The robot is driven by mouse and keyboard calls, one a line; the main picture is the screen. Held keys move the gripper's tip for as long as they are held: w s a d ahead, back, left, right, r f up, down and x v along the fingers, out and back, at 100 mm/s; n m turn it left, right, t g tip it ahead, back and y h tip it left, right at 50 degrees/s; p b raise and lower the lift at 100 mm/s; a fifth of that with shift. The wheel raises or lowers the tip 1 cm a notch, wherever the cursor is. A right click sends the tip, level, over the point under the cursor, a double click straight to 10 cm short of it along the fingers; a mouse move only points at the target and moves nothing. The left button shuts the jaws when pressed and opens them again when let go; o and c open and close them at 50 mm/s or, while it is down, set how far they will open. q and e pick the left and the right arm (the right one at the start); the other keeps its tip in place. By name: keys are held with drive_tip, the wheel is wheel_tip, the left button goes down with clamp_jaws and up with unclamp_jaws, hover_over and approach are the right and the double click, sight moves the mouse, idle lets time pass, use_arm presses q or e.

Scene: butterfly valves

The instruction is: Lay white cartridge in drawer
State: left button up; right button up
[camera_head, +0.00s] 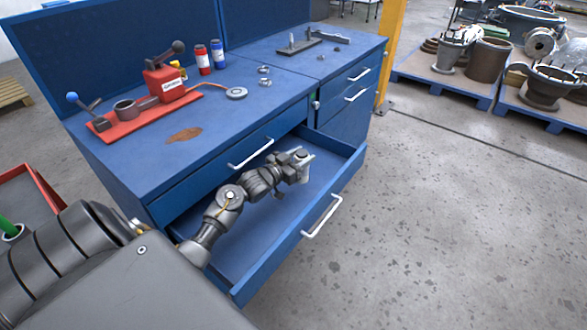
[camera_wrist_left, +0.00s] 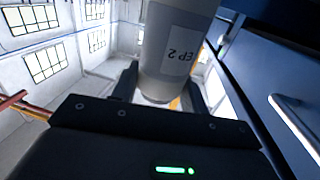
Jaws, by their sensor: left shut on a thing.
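The blue drawer (camera_head: 262,228) stands pulled out of the blue workbench, and its visible floor is bare. My left arm reaches over it from the left. My left gripper (camera_head: 300,160) is over the far part of the drawer, shut on the white cartridge (camera_head: 305,170). The cartridge is mostly hidden by the gripper in the head view. In the left wrist view the white cartridge (camera_wrist_left: 172,50) is large, with a label reading "EP 2", between the two dark fingers. I cannot tell whether it touches the drawer floor. My right gripper is out of view.
The drawer's front handle (camera_head: 322,216) faces the open floor. A closed drawer's handle (camera_head: 250,154) is close above my arm. The bench top holds a red pump (camera_head: 165,84) on a red base, red and blue cans, and small metal parts. Pallets (camera_head: 440,84) stand at the back right.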

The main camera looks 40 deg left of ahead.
use_arm(q)
drive_tip(key=shift+s+a+f, duration=0.3)
drive_tip(key=shift+s+f, duration=0.1)
drive_tip(key=shift+f, duration=0.2)
drive_tip(key=shift+s+a+f, duration=0.25)
drive_tip(key=shift+s+f, duration=0.15)
drive_tip(key=shift+f, duration=0.15)
wheel_tip(320, 180, down, 3)
drive_tip(key=shift+s+a+f, duration=0.1)
drive_tip(key=shift+s+f, duration=0.05)
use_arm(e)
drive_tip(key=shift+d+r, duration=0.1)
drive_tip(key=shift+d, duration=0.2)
use_arm(q)
drive_tip(key=shift+f, duration=0.2)
drive_tip(key=o, duration=1.1)
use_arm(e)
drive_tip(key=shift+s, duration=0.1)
